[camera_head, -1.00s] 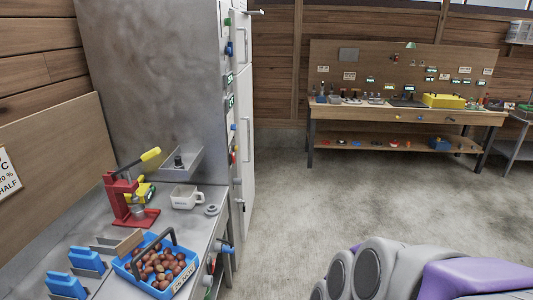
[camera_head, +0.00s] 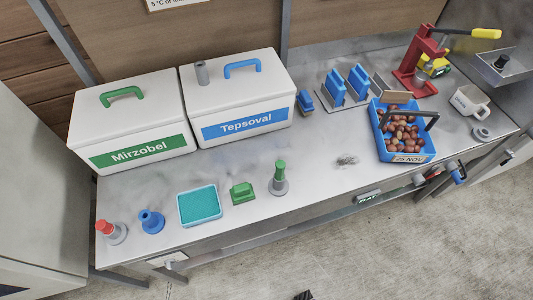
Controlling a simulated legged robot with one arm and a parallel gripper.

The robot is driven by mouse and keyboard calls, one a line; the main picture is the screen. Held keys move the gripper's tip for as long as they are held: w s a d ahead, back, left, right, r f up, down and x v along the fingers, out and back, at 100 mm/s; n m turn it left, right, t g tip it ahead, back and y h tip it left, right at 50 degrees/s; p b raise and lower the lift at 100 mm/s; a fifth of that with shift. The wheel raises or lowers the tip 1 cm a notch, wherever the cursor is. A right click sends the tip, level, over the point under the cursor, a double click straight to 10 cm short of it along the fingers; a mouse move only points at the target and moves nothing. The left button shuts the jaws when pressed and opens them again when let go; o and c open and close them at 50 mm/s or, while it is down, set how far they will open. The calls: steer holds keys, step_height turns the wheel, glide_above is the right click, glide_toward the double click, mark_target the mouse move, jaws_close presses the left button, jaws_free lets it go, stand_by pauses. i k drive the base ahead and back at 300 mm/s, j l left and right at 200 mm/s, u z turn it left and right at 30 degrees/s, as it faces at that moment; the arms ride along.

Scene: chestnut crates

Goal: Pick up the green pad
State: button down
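A small green block with a raised handle (camera_head: 242,193) sits on the metal counter (camera_head: 330,185), near its front edge. It looks like a hand-held pad. To its left lies a flat, square teal pad or tray (camera_head: 200,205) with a textured top. I cannot tell for sure which of these is the green pad. A green-handled stamp-like tool (camera_head: 280,178) stands upright just right of the green block. My gripper is not in view, so its state does not show.
Blue-topped (camera_head: 151,221) and red-topped (camera_head: 111,231) tools stand left. Behind are the Mirzobel box (camera_head: 125,120) and Tepsoval box (camera_head: 240,97). A similar blue block (camera_head: 305,102), chestnut basket (camera_head: 402,155), red press (camera_head: 415,70) and mug (camera_head: 468,100) stand right. Floor is open in front.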

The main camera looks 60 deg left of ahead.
mark_target(243, 192)
steer(key=u, duration=2.75)
